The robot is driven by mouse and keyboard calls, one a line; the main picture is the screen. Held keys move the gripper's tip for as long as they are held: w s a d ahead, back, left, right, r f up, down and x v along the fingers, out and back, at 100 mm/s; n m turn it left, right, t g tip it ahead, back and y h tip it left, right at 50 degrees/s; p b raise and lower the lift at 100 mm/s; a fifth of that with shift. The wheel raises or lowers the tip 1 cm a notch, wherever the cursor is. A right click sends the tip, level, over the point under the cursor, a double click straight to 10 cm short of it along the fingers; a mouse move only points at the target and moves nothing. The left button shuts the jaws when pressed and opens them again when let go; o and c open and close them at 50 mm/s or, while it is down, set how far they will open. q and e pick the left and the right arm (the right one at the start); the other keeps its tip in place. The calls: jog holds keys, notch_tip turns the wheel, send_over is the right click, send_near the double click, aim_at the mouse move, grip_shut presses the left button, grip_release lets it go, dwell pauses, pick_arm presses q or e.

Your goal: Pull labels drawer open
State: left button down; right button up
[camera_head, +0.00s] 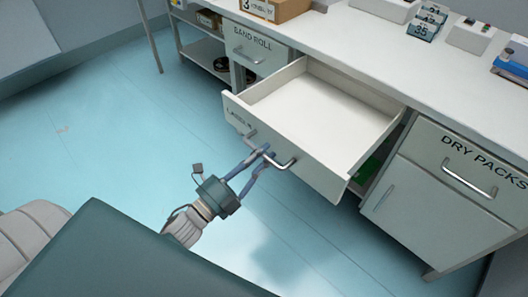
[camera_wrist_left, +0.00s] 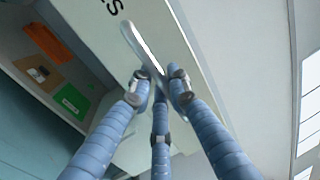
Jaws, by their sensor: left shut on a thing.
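The labels drawer (camera_head: 298,165) stands pulled well out from the counter in the head view, and its white inside is empty. Its front carries partly hidden lettering and a metal bar handle (camera_head: 284,163). My left gripper (camera_head: 266,155) is shut on that handle. In the left wrist view, the blue-grey fingers (camera_wrist_left: 160,85) close around the bar handle (camera_wrist_left: 140,45), with part of the drawer front behind it. My right gripper is not in view.
A band roll drawer (camera_head: 255,52) is closed to the left, and a dry packs drawer (camera_head: 468,165) is closed to the right. The blue floor (camera_head: 110,130) to the left is clear.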

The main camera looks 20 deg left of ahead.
pick_arm(q)
jog(key=c, duration=1.7)
grip_release()
jog(key=shift+r, duration=0.1)
jog(key=v, duration=1.2)
